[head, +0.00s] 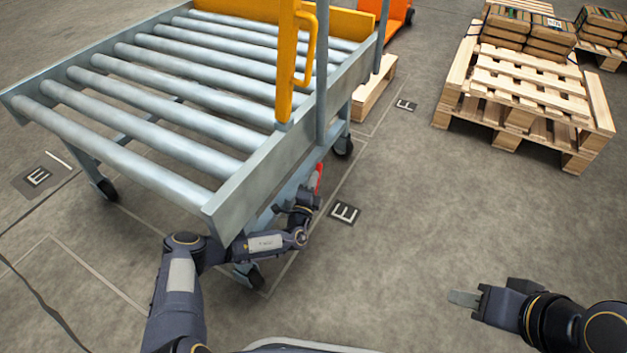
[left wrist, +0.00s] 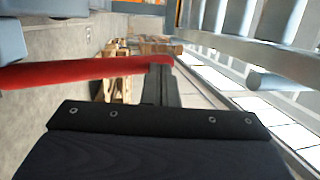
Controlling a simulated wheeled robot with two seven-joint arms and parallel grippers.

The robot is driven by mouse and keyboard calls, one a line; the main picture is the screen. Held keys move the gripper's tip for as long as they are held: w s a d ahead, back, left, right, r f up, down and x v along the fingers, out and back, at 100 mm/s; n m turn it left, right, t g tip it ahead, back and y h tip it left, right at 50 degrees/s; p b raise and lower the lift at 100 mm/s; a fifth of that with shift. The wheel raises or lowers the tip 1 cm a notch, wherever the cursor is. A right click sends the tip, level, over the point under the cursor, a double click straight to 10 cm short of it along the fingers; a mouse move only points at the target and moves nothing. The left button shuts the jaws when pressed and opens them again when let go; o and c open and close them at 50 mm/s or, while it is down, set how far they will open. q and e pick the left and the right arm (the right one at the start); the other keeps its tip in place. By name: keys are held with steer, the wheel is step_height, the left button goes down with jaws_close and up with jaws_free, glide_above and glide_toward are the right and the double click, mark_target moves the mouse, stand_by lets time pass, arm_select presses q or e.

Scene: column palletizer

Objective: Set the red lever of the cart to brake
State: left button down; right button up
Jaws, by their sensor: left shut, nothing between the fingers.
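The grey roller cart (head: 245,185) fills the left of the head view. Its red lever (head: 319,177) shows as a short upright piece beside the cart's right side rail. My left gripper (head: 307,197) is at the lever, below the side rail; its fingertips are hard to make out there. In the left wrist view the lever (left wrist: 80,70) runs in as a long red bar from the left edge to my left fingers (left wrist: 162,85). The fingers are shut with nothing between them; contact with the lever cannot be told. My right gripper (head: 468,299) is away over bare floor, its finger gap unclear.
A yellow post with handle (head: 290,60) stands at the cart's right side. Floor markers (head: 344,213) lie beside the cart.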

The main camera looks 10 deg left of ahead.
arm_select(q)
steer(key=p+v, duration=0.3)
steer(key=v, duration=0.5)
steer(key=shift+d, duration=0.1)
stand_by(0.3)
